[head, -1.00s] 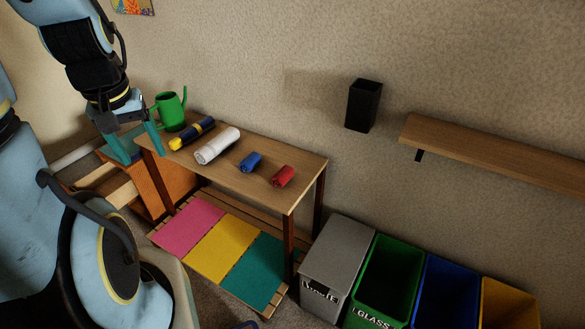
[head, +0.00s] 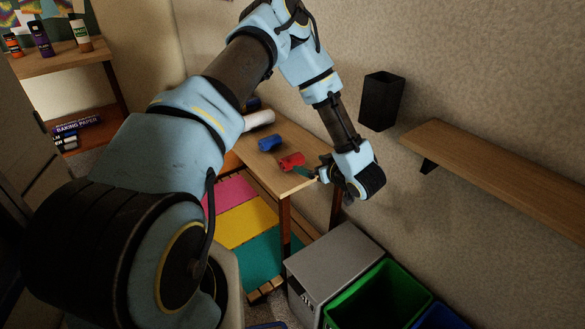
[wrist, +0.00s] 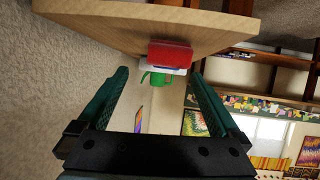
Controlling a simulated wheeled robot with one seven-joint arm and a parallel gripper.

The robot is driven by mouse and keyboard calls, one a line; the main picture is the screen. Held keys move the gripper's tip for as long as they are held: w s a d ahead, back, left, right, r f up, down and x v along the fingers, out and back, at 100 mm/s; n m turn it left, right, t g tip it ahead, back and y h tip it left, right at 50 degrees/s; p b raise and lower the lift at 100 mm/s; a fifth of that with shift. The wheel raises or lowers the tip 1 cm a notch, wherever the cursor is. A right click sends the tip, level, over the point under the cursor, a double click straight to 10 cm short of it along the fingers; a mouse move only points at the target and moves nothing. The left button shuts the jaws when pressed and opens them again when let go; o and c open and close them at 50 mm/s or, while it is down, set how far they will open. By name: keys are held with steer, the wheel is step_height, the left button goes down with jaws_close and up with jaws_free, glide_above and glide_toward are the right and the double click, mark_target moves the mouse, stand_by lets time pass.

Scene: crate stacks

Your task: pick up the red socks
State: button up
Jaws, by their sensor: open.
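The red socks (head: 292,161), a small rolled bundle, lie near the right end of the wooden table (head: 262,176). My gripper (head: 308,172) is at that end of the table, just right of the socks and close to them. In the wrist view the picture is upside down, and the red socks (wrist: 170,54) show ahead, near the table edge (wrist: 130,40). My gripper (wrist: 159,76) is open, its two teal fingers apart with nothing between them. The socks lie beyond the fingertips. Contact between fingers and socks does not show.
A blue roll (head: 270,142) and a white roll (head: 258,119) lie farther along the table. A black wall box (head: 381,101) and a wooden shelf (head: 500,165) are on the wall at right. A grey bin (head: 335,265) and a green bin (head: 378,296) stand below.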

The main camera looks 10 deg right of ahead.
mark_target(296, 162)
steer(key=shift+y, duration=0.6)
steer(key=w+a+f, duration=0.2)
steer(key=w+f, duration=0.1)
steer(key=shift+a, duration=0.15)
steer(key=w, duration=0.1)
steer(key=w+a, duration=0.1)
steer(key=w+a+p, duration=0.1)
steer(key=w, duration=0.1)
steer(key=shift+f, duration=0.35)
steer(key=shift+w+a+f, duration=0.1)
steer(key=shift+w+f, duration=0.15)
steer(key=shift+w, duration=0.25)
steer(key=c, duration=1)
steer(key=shift+o, duration=0.2)
